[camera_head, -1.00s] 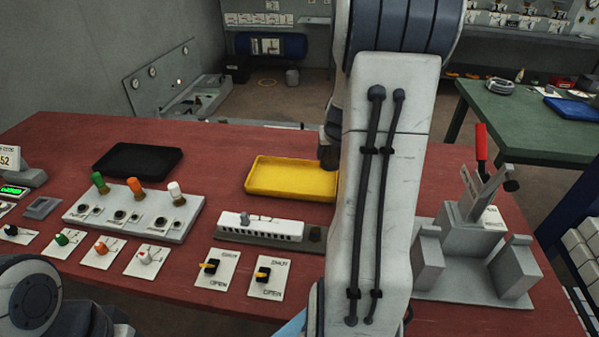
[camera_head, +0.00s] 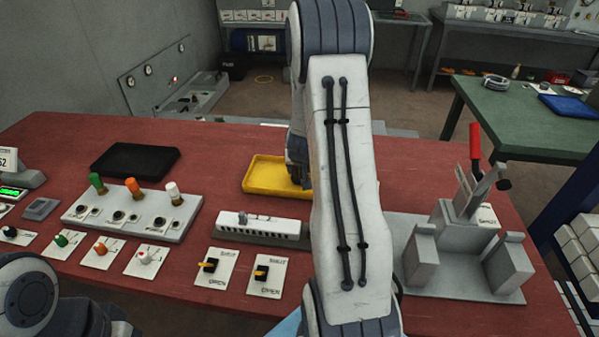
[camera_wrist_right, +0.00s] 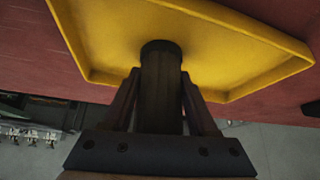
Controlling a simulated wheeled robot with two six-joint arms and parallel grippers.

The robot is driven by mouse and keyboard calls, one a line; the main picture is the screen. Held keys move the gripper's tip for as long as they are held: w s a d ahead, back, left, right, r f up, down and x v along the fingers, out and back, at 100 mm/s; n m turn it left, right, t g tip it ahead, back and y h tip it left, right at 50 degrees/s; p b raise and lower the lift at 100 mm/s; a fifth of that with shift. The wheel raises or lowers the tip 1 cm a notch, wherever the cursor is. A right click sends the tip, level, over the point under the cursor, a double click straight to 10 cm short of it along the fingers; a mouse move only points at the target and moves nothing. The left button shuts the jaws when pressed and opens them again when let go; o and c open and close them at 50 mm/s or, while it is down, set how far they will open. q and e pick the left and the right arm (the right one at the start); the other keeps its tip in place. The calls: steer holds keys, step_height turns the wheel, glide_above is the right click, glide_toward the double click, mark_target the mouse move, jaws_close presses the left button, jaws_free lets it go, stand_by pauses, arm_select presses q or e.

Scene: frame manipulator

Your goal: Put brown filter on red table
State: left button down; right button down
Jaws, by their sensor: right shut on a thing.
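The red table (camera_head: 400,170) fills the middle of the head view, and its surface also shows in the right wrist view (camera_wrist_right: 60,60). My right gripper (camera_wrist_right: 160,95) is shut on a dark brown cylinder, the brown filter (camera_wrist_right: 160,75). The filter's end is over the yellow tray (camera_wrist_right: 215,40); I cannot tell whether it touches the tray. In the head view the yellow tray (camera_head: 262,177) lies on the red table, with my right gripper (camera_head: 297,174) at its right part, partly hidden by my arm. Only part of my left arm shows, lower left.
A black tray (camera_head: 135,160) lies to the left. A panel with green, orange and white knobs (camera_head: 135,212) and a white slotted block (camera_head: 262,228) stand nearer. A grey fixture with a red handle (camera_head: 468,235) stands right. A green table (camera_head: 530,120) is beyond.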

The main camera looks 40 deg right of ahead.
steer(key=c, duration=0.6)
jaws_free()
steer(key=shift+f, duration=0.1)
steer(key=o, duration=0.4)
